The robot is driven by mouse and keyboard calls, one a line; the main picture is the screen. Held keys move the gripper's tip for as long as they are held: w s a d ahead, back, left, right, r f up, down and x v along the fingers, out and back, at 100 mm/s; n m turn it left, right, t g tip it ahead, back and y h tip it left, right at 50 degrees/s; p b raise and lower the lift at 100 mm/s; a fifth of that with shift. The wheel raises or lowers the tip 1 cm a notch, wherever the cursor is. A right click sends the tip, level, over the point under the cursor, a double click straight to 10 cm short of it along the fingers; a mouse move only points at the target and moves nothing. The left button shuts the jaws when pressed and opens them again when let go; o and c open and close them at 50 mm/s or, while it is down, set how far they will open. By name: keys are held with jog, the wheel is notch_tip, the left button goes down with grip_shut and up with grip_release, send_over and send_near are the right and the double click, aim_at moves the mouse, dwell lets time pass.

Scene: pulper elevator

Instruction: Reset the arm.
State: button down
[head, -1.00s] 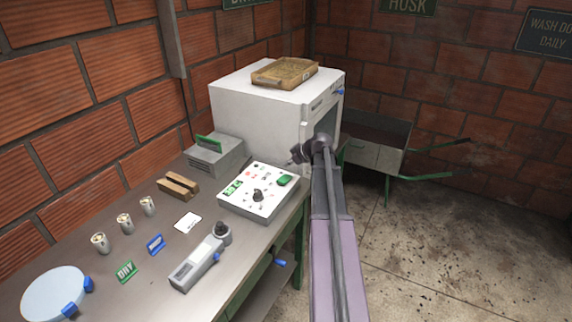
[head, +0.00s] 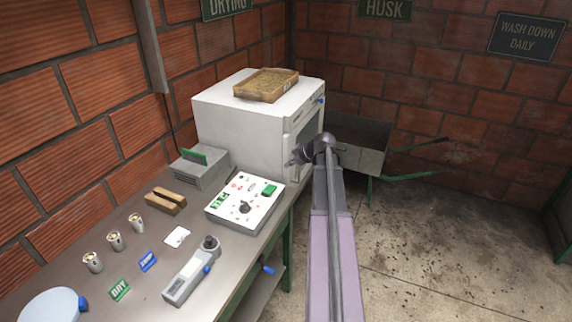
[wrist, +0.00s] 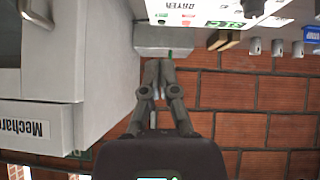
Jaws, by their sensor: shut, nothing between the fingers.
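My arm (head: 333,240) stretches forward over the floor to the right of the bench. My gripper (head: 297,158) is at its far end, small and dark, in front of the white cabinet machine (head: 240,125) in the picture. The wrist view is upside down and shows my gripper (wrist: 158,70) with its fingers together and nothing between them. The control panel box (head: 244,206), with a green switch and a black knob, lies on the bench nearer to me. My gripper appears clear of it.
The metal bench (head: 215,255) holds a grey box (head: 200,170), wooden blocks (head: 166,201), small cups (head: 115,241), tags and a handheld meter (head: 188,275). A tray (head: 266,85) sits on the machine. A wheelbarrow (head: 360,145) stands behind. The floor at right is open.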

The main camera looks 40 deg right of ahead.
jog(key=shift+a, duration=0.15)
dwell(0.5)
jog(key=s+a+f+m+g, duration=0.1)
jog(key=a+f+g, duration=0.15)
jog(key=a, duration=0.95)
jog(key=s+a+f+m+g, duration=0.1)
jog(key=a+g, duration=0.2)
jog(key=a, duration=1)
jog(key=s+a+f+m+g+h, duration=0.1)
jog(key=s+a, duration=0.4)
jog(key=a, duration=0.3)
jog(key=s+a+f+m+g+h, duration=0.1)
jog(key=s+a+m+g+h, duration=0.1)
jog(key=s+a, duration=0.4)
jog(key=shift+a+m, duration=0.3)
jog(key=shift+a, duration=1.4)
